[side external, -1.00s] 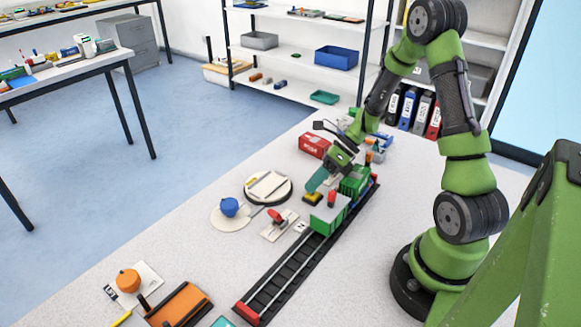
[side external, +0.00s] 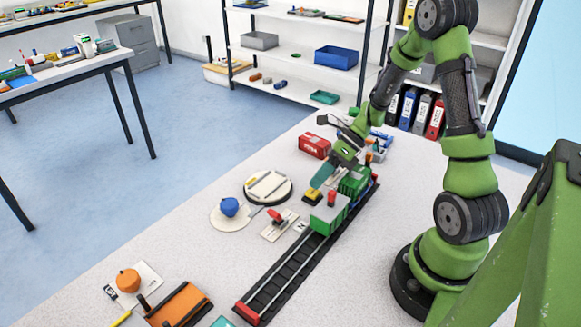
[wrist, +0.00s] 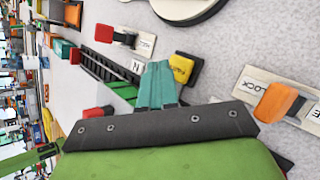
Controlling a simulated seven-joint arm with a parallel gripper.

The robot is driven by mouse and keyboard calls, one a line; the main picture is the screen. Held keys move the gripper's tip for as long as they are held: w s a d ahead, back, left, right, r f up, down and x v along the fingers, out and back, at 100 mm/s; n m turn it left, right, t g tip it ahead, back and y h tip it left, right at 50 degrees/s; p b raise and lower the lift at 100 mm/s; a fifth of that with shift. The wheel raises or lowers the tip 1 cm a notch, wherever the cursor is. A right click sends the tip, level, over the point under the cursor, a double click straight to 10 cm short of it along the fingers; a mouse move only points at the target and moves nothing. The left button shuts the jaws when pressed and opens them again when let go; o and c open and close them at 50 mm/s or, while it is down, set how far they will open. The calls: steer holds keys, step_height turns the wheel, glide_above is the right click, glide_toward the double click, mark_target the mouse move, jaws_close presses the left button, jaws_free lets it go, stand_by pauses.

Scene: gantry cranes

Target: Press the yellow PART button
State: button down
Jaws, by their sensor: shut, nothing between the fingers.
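The yellow PART button (side external: 314,196) sits on a dark base beside the track in the side view. It also shows in the wrist view (wrist: 183,68), just right of my fingertips, with dark lettering on its top. My gripper (side external: 317,184) points down, tilted, close to the button. Its teal fingers (wrist: 157,82) are shut together and hold nothing. In the wrist view the fingertips overlap or border the button's left edge; I cannot tell whether they touch it.
Green wagons (side external: 328,213) stand on the black track (side external: 290,268) right beside the button. A red lever (side external: 277,216) on a white plate lies to the left. An orange LOCK lever (wrist: 276,102) is right of my fingers. A round turntable (side external: 267,187) is further left.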

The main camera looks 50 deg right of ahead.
mark_target(318, 191)
steer(key=shift+w+r, duration=0.15)
steer(key=shift+r, duration=2.2)
steer(key=shift+d+f+n, duration=0.1)
steer(key=shift+n, duration=0.3)
steer(key=s+a+r+n+t+h, duration=0.1)
steer(key=s+a+r+n+h, duration=0.1)
steer(key=r+n, duration=0.3)
steer(key=s+a+r+n+t+h, duration=0.1)
steer(key=s+a+r+n, duration=0.3)
steer(key=n, duration=0.9)
steer(key=s+a+r+n+t+h, duration=0.1)
steer(key=s+a+r+n+h, duration=0.2)
steer(key=n, duration=0.6)
step_height(318, 191, up, 4)
steer(key=shift+s+a+f, duration=0.1)
steer(key=shift+s+a, duration=0.1)
steer(key=shift+a, duration=1.05)
